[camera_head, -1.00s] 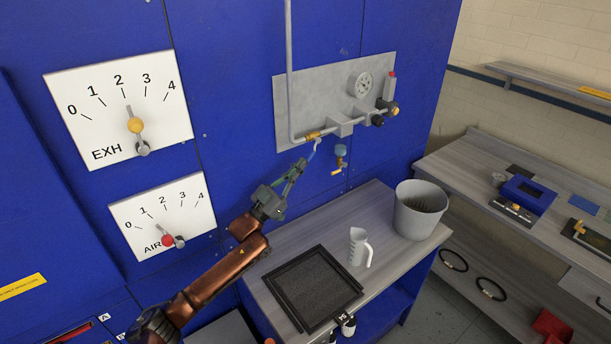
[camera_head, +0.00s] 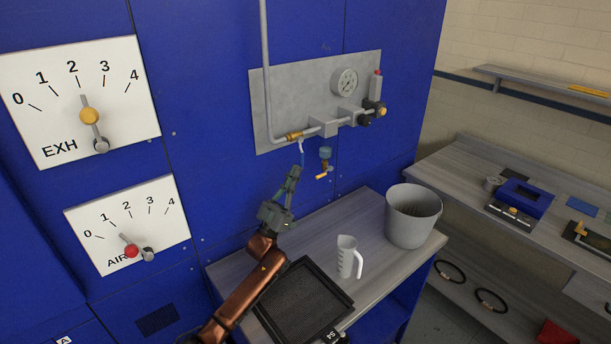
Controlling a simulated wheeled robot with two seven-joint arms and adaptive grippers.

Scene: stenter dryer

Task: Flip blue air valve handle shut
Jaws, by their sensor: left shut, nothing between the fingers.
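The air pipe runs down the blue machine wall to a brass valve (camera_head: 294,137) at the lower left of the grey panel (camera_head: 285,95). The small blue valve handle (camera_head: 303,157) hangs down below this valve, across the pipe line, pale near its top. My left gripper (camera_head: 297,171) is shut and empty, pointing up, with its fingertips just under and beside the handle's lower end. I cannot tell whether they touch it. My right gripper is out of view.
A blue-topped drain fitting (camera_head: 325,160) hangs just right of the handle. A bench below holds a grey bucket (camera_head: 413,215), a measuring jug (camera_head: 347,257) and a black framed screen (camera_head: 305,300). EXH (camera_head: 80,100) and AIR (camera_head: 128,225) dials are at left.

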